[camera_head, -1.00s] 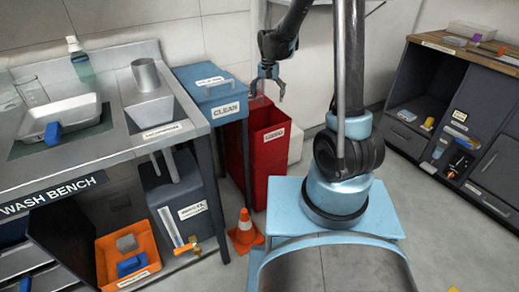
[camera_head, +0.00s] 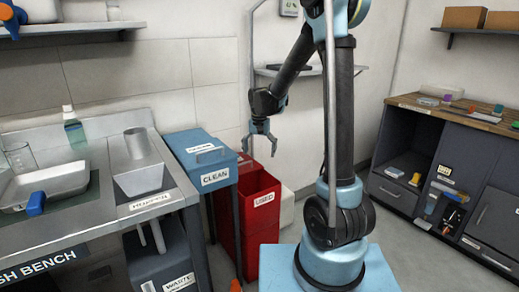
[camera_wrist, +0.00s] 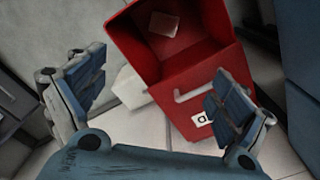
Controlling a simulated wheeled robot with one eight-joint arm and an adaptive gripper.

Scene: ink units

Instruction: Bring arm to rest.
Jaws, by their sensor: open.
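My gripper (camera_head: 260,144) hangs fingers-down from my bent arm, above the red USED bin (camera_head: 262,200) in the head view. In the wrist view my gripper (camera_wrist: 155,95) has its two blue-padded fingers wide apart, with nothing between them. The red bin (camera_wrist: 185,90) shows beyond the fingers there, with its open top, a handle on its front and a pale flat piece (camera_wrist: 164,25) inside. The fingers are apart from the bin.
The blue CLEAN box (camera_head: 205,165) stands left of the red bin. The wash bench (camera_head: 105,205) with a tray (camera_head: 60,185) and a hopper (camera_head: 140,178) is at left. A dark cabinet (camera_head: 400,150) stands at right. A wall shelf (camera_head: 310,71) is behind my arm.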

